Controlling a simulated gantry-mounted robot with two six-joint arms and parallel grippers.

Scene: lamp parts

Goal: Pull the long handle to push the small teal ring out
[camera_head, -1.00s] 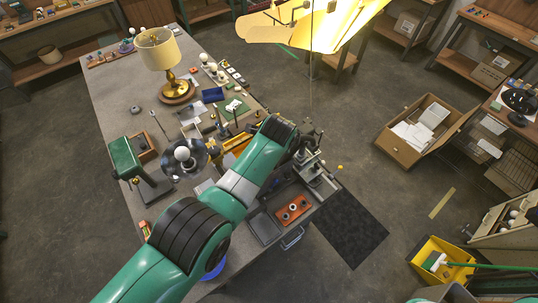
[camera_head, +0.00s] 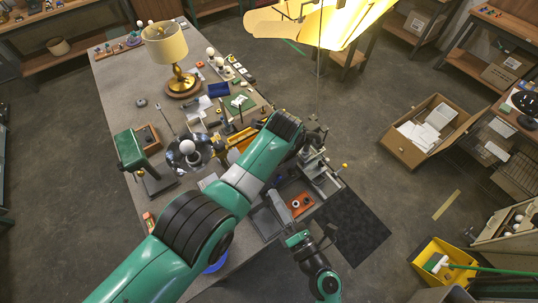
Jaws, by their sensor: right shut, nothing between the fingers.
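A small grey press (camera_head: 318,172) stands at the right edge of the bench. A thin lever with a yellow knob (camera_head: 344,166) sticks out to its right, over the floor side. The small teal ring cannot be made out at this size. My right gripper (camera_head: 279,207) is shut and empty, over the grey trays in front of the press and left of the orange block, apart from the lever. My left arm (camera_head: 250,170) reaches across the bench from the lower left. Its end is beside the press, and its fingers cannot be made out there.
An orange block (camera_head: 301,203) with small round parts sits by the press. A brass lamp (camera_head: 168,58), a green stand (camera_head: 130,150) and many small parts cover the bench (camera_head: 115,85). A dark mat (camera_head: 352,230) lies on the floor to the right.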

